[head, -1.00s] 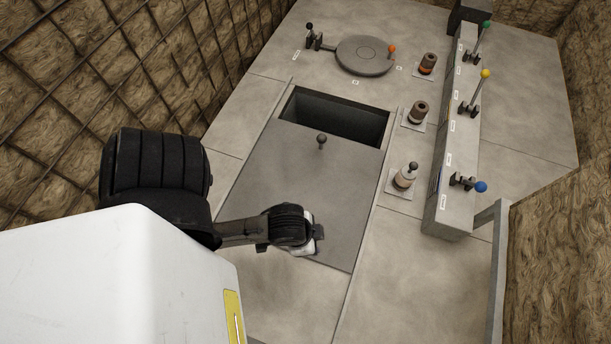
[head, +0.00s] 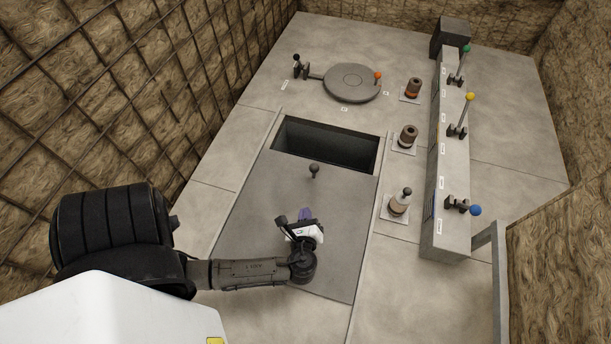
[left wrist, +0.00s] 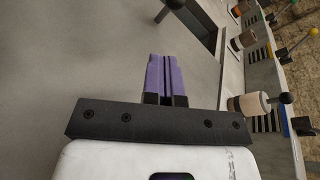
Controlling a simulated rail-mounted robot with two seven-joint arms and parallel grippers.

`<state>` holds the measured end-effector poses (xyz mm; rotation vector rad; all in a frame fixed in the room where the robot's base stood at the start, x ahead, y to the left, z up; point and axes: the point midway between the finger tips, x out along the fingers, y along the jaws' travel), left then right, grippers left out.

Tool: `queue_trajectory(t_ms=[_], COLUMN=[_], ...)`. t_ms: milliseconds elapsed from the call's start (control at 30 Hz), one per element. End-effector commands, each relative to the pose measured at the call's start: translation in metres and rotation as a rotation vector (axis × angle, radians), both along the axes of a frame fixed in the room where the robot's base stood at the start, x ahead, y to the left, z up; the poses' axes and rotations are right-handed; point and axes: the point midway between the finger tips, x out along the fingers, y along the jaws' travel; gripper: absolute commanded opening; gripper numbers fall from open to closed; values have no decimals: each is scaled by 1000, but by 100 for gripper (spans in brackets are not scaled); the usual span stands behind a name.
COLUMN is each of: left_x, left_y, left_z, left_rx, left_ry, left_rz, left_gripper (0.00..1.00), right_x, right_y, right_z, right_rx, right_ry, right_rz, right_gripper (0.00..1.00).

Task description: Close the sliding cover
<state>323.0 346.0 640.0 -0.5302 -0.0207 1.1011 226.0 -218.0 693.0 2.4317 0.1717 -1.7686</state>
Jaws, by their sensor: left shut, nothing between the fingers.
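The sliding cover (head: 250,200) is a flat grey plate in the floor, and it also fills much of the left wrist view (left wrist: 70,60). A dark rectangular opening (head: 325,152) shows beyond its far edge. A dark round knob (head: 314,170) stands on the cover near that edge; it also shows at the top of the left wrist view (left wrist: 176,5). My left gripper (head: 305,215) is over the cover, on the near side of the knob and apart from it. Its purple fingers are shut and empty, and they show in the left wrist view (left wrist: 172,62). My right gripper is not in view.
A round grey lid (head: 352,83) lies beyond the opening. Several small posts stand to the right, such as one with a grey knob (head: 399,203). A raised console (head: 447,170) carries blue, yellow and green levers. A mesh-covered wall (head: 100,90) rises at left.

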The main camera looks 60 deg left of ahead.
Motion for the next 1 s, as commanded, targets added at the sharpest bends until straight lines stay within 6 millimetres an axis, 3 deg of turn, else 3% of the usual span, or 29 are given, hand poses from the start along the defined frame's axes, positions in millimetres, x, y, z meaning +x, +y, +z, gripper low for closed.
queue_trajectory(t_ms=[200,467,1000], left_x=[6,10,56], left_y=[-1,4,81], left_z=[9,7,-13], left_rx=[200,262,262], left_ry=[242,351,352], left_rz=[-107,-136,-135], left_gripper=[0,0,0], right_x=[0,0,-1], right_y=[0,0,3], right_z=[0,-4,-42], right_rx=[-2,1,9], right_ry=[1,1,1], right_rz=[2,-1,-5], right_gripper=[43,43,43])
